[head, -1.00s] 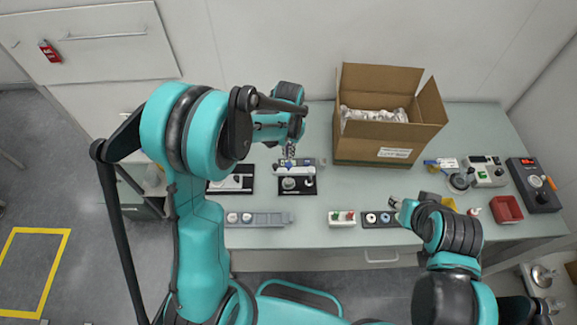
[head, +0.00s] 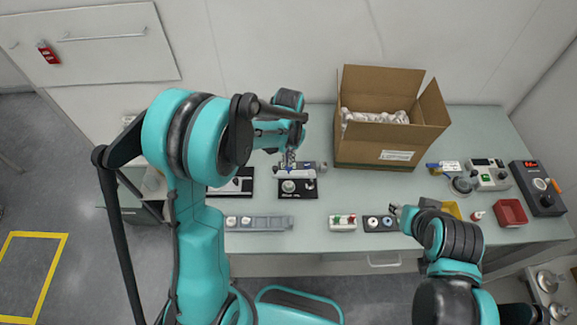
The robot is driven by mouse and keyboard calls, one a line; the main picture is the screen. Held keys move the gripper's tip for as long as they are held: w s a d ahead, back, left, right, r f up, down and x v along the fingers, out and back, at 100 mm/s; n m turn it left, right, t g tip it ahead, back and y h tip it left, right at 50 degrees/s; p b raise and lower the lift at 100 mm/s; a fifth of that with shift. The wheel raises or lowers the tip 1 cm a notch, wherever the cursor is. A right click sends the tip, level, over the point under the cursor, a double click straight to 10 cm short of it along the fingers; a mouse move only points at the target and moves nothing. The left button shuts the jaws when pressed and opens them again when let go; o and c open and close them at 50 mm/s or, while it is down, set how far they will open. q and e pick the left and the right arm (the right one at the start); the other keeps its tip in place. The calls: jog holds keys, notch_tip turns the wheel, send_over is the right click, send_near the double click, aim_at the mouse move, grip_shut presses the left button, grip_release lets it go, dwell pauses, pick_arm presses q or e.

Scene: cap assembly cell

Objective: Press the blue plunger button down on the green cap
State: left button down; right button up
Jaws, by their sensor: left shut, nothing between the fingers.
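My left gripper (head: 289,166) is shut and empty, pointing down over the black-based press fixture (head: 298,194). The fixture carries a pale horizontal bar and a round white knob (head: 288,186). The fingertips are at the back edge of the bar; I cannot tell whether they touch it. A small blue spot (head: 308,166) shows just right of the fingers and may be the blue plunger button. The green cap cannot be made out here; the fingers cover part of the fixture. My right gripper (head: 397,210) is low over the table's front right; its fingers are too small to judge.
An open cardboard box (head: 374,153) with wrapped parts stands behind right. A grey rail (head: 258,223), a white red-and-green button box (head: 342,222) and a dark tray with round parts (head: 379,224) line the front. A red bin (head: 511,213) and instruments fill the right.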

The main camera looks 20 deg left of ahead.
pick_arm(q)
jog(key=shift+f, duration=0.15)
dwell(0.5)
jog(key=shift+f+b, duration=0.65)
jog(key=shift+b, duration=0.1)
jog(key=shift+f+b, duration=1.35)
jog(key=shift+r, duration=0.1)
dwell(0.3)
